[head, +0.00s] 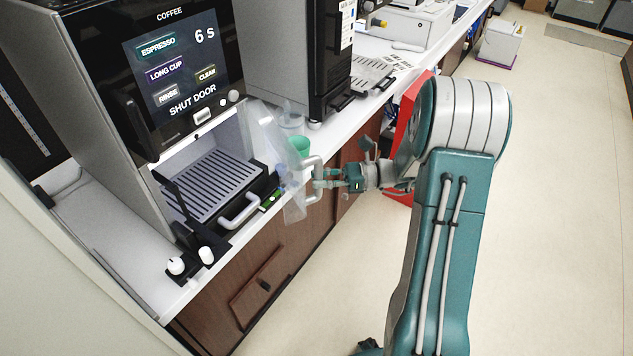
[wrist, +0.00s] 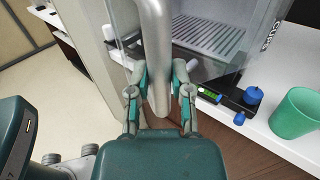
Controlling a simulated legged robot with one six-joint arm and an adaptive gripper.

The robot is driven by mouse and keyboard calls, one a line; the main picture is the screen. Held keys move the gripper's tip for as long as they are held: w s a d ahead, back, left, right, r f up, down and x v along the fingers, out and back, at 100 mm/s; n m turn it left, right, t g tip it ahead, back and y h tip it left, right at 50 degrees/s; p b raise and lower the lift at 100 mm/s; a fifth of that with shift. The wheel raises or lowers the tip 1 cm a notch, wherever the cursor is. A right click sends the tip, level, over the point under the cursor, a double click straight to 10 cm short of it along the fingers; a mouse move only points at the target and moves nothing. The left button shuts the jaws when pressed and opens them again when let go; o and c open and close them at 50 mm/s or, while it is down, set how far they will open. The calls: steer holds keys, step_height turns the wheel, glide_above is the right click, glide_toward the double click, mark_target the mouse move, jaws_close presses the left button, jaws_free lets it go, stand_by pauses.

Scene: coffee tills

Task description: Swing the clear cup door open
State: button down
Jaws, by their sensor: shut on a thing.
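The clear cup door (head: 273,150) stands swung out from the front right of the coffee machine (head: 150,75), and the machine's bay is open to view. My gripper (head: 318,180) is shut on the door's grey bar handle (head: 309,164). In the wrist view, my gripper's fingers (wrist: 160,90) close on both sides of the handle (wrist: 155,40). The see-through panel is faint there, so its exact angle is hard to tell. The machine's screen (head: 178,70) reads "6 s" and "SHUT DOOR".
A slotted drip tray (head: 207,183) with a handle sits in the bay. A green cup (wrist: 296,112) stands on the counter behind the door, also visible in the head view (head: 299,145). Black-based knobs (head: 190,260) sit at the counter edge. The floor (head: 560,200) at right is clear.

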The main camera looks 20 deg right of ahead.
steer(key=shift+w+d, duration=0.65)
steer(key=shift+d, duration=0.25)
steer(key=shift+w+d, duration=0.6)
steer(key=shift+d, duration=0.3)
steer(key=shift+c, duration=2.3)
jaws_free()
steer(key=shift+f, duration=0.1)
steer(key=v, duration=1.2)
